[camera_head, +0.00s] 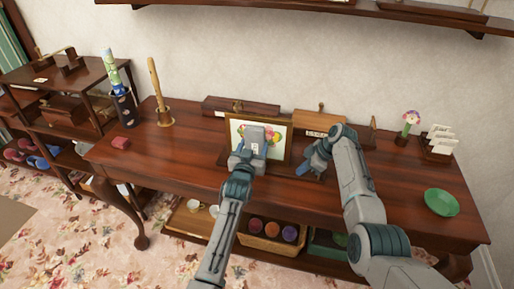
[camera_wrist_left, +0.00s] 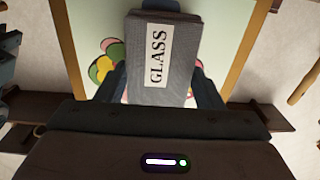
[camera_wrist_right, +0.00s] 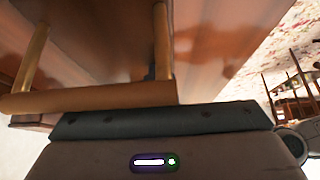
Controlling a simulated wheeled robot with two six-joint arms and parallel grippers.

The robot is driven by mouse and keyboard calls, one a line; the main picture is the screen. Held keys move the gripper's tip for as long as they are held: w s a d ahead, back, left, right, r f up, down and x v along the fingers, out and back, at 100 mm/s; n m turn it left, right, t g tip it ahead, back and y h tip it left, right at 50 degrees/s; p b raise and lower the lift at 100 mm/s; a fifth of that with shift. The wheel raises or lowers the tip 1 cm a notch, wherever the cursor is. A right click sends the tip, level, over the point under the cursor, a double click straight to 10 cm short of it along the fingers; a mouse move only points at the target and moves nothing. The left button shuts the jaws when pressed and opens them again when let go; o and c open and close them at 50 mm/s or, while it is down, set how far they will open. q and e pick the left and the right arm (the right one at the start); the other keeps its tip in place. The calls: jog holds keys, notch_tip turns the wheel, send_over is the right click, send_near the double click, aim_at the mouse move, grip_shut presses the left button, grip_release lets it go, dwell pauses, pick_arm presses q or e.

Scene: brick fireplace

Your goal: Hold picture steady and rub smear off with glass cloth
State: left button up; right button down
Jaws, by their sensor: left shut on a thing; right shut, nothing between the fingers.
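The framed picture (camera_head: 287,127) stands upright on the table, with a pale ground and coloured flowers; it also shows behind the cloth in the left wrist view (camera_wrist_left: 92,40). My left gripper (camera_head: 248,160) is shut on the grey glass cloth (camera_head: 256,133), a folded pad labelled GLASS (camera_wrist_left: 178,60). The cloth is in front of the picture and covers its middle; I cannot tell if it touches the glass. My right gripper (camera_head: 312,161) is shut and empty beside the picture's lower right. No smear can be made out.
The table (camera_head: 195,160) also bears a red block (camera_head: 121,143), a wooden pole on a stand (camera_head: 157,95), wooden boxes (camera_head: 240,106) behind the picture, a flower vase (camera_head: 409,124), a letter rack (camera_head: 438,146) and a green bowl (camera_head: 441,202). The table's left front is clear.

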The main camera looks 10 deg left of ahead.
pick_arm(q)
jog(key=shift+w+a, duration=0.15)
jog(key=shift+a, duration=1.6)
jog(key=shift+w+a, duration=0.1)
jog(key=shift+a, duration=1.65)
jog(key=s, duration=0.6)
jog(key=s, duration=0.3)
jog(key=shift+d, duration=0.1)
jog(key=w, duration=0.7)
